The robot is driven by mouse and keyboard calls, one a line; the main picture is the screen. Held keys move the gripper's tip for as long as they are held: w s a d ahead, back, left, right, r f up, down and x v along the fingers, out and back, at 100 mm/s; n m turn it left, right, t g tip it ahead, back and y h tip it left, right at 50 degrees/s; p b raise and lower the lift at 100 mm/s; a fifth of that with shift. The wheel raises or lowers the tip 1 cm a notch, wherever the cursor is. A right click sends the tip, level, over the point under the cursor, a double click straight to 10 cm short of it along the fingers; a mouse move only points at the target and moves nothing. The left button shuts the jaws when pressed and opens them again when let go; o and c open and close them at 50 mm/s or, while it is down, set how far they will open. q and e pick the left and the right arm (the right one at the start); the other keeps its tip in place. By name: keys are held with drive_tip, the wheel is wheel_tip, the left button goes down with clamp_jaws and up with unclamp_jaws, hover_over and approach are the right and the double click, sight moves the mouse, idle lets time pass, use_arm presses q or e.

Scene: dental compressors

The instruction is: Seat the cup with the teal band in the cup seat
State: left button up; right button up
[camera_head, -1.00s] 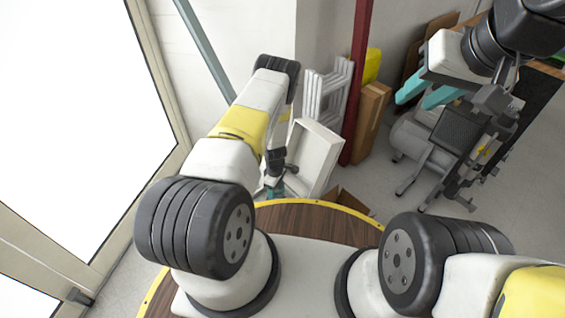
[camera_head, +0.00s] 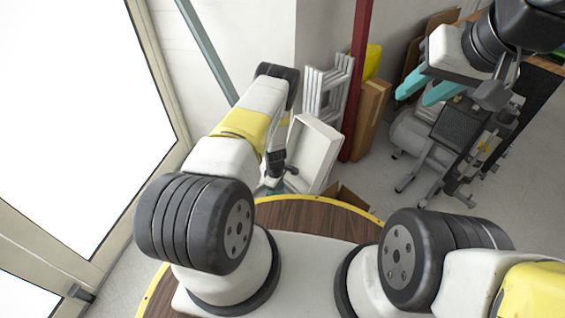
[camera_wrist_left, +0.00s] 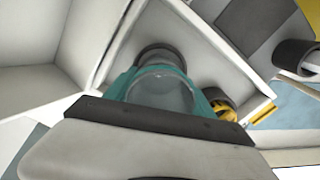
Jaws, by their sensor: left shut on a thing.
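In the left wrist view, my left gripper (camera_wrist_left: 160,92) has teal fingers on both sides of a round, greyish, see-through cup (camera_wrist_left: 161,94). The fingers are shut on it. A teal edge shows around the cup, but I cannot tell its band from the fingers. A dark round ring (camera_wrist_left: 160,54) lies just beyond the cup; I cannot tell whether the cup touches it. In the head view my left gripper (camera_head: 274,189) is small and mostly hidden by its own arm, beside a white tray. My right gripper (camera_head: 425,92) is open and empty at the upper right.
The white tray-like box (camera_head: 314,155) stands tilted near the left gripper. A folded white ladder (camera_head: 327,90), a cardboard box (camera_head: 371,112) and a red post (camera_head: 357,80) stand behind it. Dark wheeled equipment (camera_head: 452,135) is under the right gripper. A yellow part (camera_wrist_left: 225,108) shows beside the cup.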

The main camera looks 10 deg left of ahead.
use_arm(q)
drive_tip(key=shift+s+f, duration=0.1)
drive_tip(key=shift+f, duration=1.3)
drive_tip(key=o, duration=1.5)
drive_tip(key=shift+c, duration=0.2)
drive_tip(key=shift+r, duration=4.3)
drive_tip(key=shift+w, duration=0.2)
